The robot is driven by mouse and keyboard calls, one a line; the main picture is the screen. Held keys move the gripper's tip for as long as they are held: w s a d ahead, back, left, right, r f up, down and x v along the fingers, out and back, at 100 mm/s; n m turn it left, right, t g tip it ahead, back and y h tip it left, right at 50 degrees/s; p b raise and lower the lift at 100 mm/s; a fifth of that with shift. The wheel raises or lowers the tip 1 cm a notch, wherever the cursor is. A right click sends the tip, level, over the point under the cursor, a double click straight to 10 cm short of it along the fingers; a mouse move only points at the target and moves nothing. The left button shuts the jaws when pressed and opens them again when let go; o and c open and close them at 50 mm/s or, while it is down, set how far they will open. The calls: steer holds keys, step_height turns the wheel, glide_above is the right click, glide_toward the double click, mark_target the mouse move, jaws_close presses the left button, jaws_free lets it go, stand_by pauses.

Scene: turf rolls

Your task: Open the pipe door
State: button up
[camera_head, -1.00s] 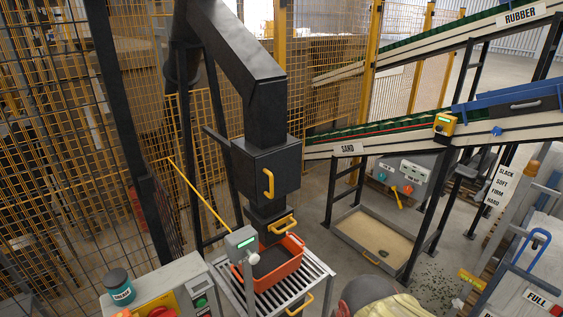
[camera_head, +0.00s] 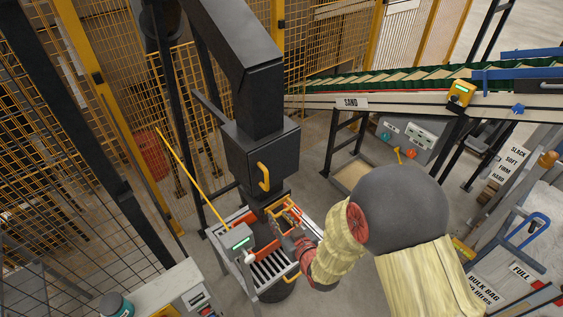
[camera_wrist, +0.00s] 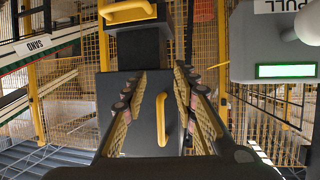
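The pipe door is on the dark box (camera_head: 262,155) in the black pipe, and its upright yellow handle (camera_head: 264,176) is on the front face. The door looks closed. In the wrist view, which is upside down, this handle (camera_wrist: 161,118) appears between my fingers, apart from both. My gripper (camera_wrist: 160,73) is open and empty, pointing at the box. In the head view my gripper (camera_head: 286,214) is low in front of the pipe's lower end, below the door handle.
A grey PULL unit (camera_wrist: 272,45) with a lit display stands close beside the pipe. The SAND conveyor (camera_head: 350,103) runs to the right, and mesh fencing stands behind.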

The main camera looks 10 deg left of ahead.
mark_target(268, 178)
steer(key=w+a+r+t+y, duration=0.2)
steer(key=w+r+t+y, duration=0.1)
steer(key=r, duration=0.8)
steer(key=p+x, duration=0.2)
steer(key=x, duration=0.5)
steer(key=shift+w+f, duration=0.2)
steer(key=shift+w, duration=0.05)
steer(key=shift+c, duration=0.5)
steer(key=shift+d, duration=0.1)
jaws_close()
